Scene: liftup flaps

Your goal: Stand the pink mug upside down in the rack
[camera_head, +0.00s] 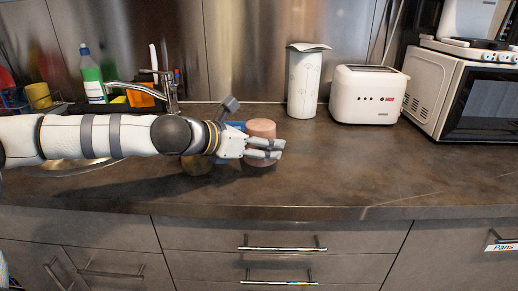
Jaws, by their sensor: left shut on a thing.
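The pink mug (262,128) is on the right end of my left arm, just above or on the dark counter; I cannot tell whether it touches the surface. My left gripper (274,149) is shut on the pink mug, with its fingers across the mug's side. The mug's handle and opening are not clear from here. A blue thing (235,125) shows partly behind my gripper; I cannot tell whether it is part of a rack. No rack is clearly visible. My right gripper is not in view.
A white toaster (367,95), a tall white canister (304,84) and a microwave (472,100) stand at the back right. A green bottle (92,78), a yellow cup (38,96) and a faucet (166,80) are at the left. The counter (350,170) is clear right of the mug.

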